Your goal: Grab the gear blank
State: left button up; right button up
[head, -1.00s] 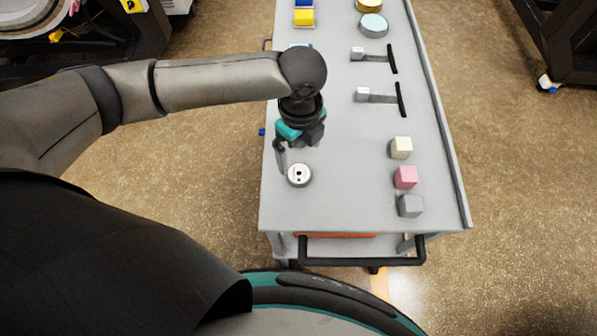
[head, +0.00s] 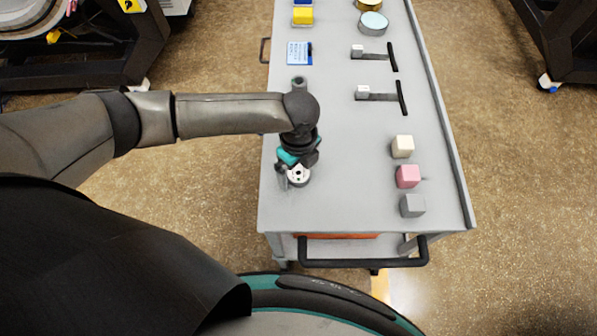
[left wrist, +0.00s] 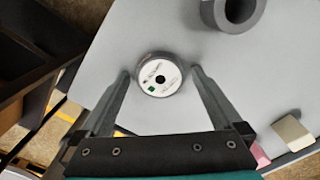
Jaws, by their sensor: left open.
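In the left wrist view the gear blank (left wrist: 159,76) sits between the two fingertips. My left gripper (head: 294,178) is open above and around it, pointing down, with a gap on each side. In the left wrist view the open left gripper (left wrist: 161,72) holds nothing. My right gripper is out of view.
The grey cart top (head: 345,200) carries beige (head: 402,147), pink (head: 407,176) and grey (head: 412,206) blocks at right. A grey hollow cylinder (head: 299,84) stands behind my left wrist. Two black-handled tools (head: 375,95) (head: 372,55) lie farther back. The middle is clear.

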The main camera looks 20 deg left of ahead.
pick_arm(q)
jog(key=shift+c, duration=0.4)
grip_shut()
